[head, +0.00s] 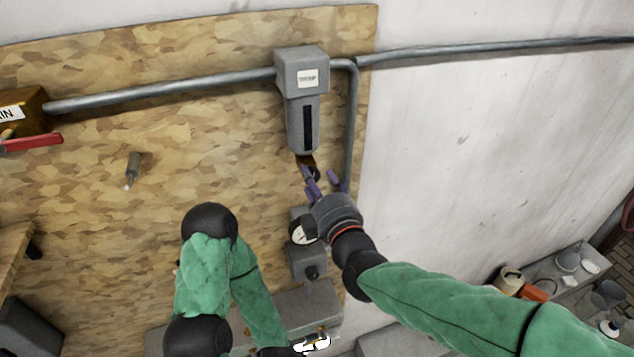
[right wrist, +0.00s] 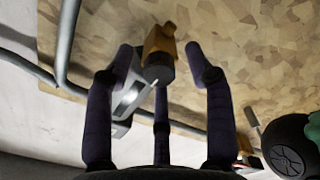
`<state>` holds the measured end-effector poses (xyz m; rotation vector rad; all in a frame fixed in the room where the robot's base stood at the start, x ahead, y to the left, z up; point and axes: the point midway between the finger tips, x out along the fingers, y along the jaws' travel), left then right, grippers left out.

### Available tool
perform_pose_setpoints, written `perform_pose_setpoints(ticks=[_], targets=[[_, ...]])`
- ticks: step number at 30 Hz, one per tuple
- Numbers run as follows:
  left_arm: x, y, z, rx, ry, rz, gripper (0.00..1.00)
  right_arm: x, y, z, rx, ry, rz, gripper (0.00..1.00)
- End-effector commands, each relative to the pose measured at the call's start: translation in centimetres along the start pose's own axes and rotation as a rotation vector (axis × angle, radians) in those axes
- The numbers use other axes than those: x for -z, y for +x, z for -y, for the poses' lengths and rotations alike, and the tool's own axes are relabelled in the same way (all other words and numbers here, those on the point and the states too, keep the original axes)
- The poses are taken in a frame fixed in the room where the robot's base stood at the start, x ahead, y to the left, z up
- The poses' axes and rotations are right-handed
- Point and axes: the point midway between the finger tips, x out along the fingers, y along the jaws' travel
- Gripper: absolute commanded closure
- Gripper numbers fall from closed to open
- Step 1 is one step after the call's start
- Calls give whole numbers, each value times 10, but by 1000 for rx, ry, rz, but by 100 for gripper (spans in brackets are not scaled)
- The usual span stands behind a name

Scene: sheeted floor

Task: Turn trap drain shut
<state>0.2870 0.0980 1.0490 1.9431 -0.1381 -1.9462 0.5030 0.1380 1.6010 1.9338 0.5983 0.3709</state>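The grey trap (head: 302,122) with a label and a dark sight strip is fixed to the wooden board, with a pipe running into its top. At its bottom is a brass drain fitting (head: 306,160) with a black knob. In the right wrist view the brass fitting (right wrist: 160,38) and its black knob (right wrist: 158,72) show close up. My right gripper (head: 322,182) is just below the trap. Its purple fingers (right wrist: 160,85) are spread open around the knob, with visible gaps on both sides.
A grey pipe (head: 353,125) runs down close right of the trap. A round gauge (head: 303,231) and a grey box (head: 307,262) sit below my right gripper. A red-handled valve (head: 32,143) is at far left. A cluttered shelf (head: 570,285) stands at lower right.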

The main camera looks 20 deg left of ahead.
Motion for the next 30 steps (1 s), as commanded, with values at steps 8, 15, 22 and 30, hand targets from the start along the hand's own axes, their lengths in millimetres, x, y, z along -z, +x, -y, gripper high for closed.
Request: perform_pose_setpoints(ticks=[8,15,22,30], targets=[[0,0,0,0,0,0,100,1,-8,-4,-6,1,-2,46],[0,0,0,0,0,0,100,1,-45,-4,-6,0,-3,46],[0,0,0,0,0,0,100,0,-84,-3,-5,1,-3,46],[0,0,0,0,0,0,100,-1,-114,-1,-2,1,-1,46]])
